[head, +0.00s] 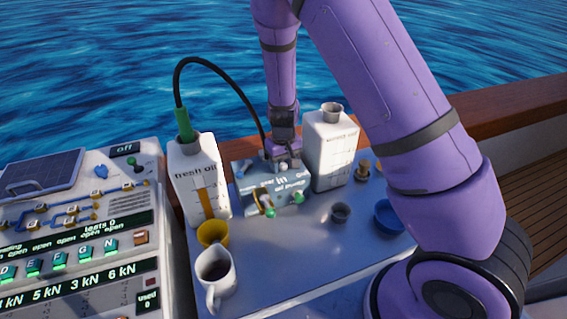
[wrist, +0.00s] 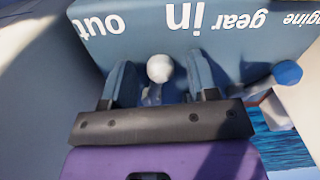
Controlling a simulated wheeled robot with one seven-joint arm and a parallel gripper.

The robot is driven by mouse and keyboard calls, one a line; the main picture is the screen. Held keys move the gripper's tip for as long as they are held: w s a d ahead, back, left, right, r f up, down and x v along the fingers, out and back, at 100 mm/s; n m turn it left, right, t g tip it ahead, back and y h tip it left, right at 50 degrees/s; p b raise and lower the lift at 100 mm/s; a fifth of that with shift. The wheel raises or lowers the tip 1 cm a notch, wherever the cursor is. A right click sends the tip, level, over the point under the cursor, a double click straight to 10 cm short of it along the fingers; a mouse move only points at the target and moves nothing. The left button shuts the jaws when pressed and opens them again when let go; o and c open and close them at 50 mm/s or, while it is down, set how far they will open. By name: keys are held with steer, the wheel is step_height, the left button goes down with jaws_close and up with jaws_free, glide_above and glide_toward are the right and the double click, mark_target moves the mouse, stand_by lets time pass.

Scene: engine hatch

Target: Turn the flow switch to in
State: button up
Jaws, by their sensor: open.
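The flow switch is a lever with a white ball knob (wrist: 159,68) on the grey-blue oil pump box (head: 250,176). In the wrist view the box face (wrist: 230,45) carries upside-down words "out", "in", "gear" and "engine". The knob lies between "out" and "in". My gripper (wrist: 162,82) is open, with one finger on each side of the knob and a visible gap on both sides. In the head view my gripper (head: 283,163) reaches down to the top of the box and hides part of it. The lever's base is partly hidden.
A fresh oil bottle (head: 199,183) with a green nozzle and black hose stands left of the box. Another white bottle (head: 332,150) stands close on its right. A blue-knobbed lever (wrist: 286,73) is beside my gripper. A yellow cup (head: 213,234) and white mug (head: 216,289) stand in front.

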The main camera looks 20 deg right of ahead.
steer(key=shift+c, duration=0.2)
steer(key=c, duration=0.9)
steer(key=shift+o, duration=0.2)
steer(key=shift+a, duration=0.15)
steer(key=shift+w+a+r+m, duration=0.15)
steer(key=shift+a+m, duration=0.1)
steer(key=shift+m, duration=0.35)
steer(key=shift+w+a+f+m, duration=0.1)
steer(key=shift+a+m, duration=0.15)
steer(key=shift+m, duration=0.35)
steer(key=shift+w+a+m, duration=0.25)
steer(key=shift+a+m, duration=0.05)
steer(key=shift+m, duration=0.55)
steer(key=shift+w+a+m, duration=0.25)
steer(key=shift+a+m, duration=0.05)
steer(key=shift+m, duration=0.55)
steer(key=shift+r, duration=0.1)
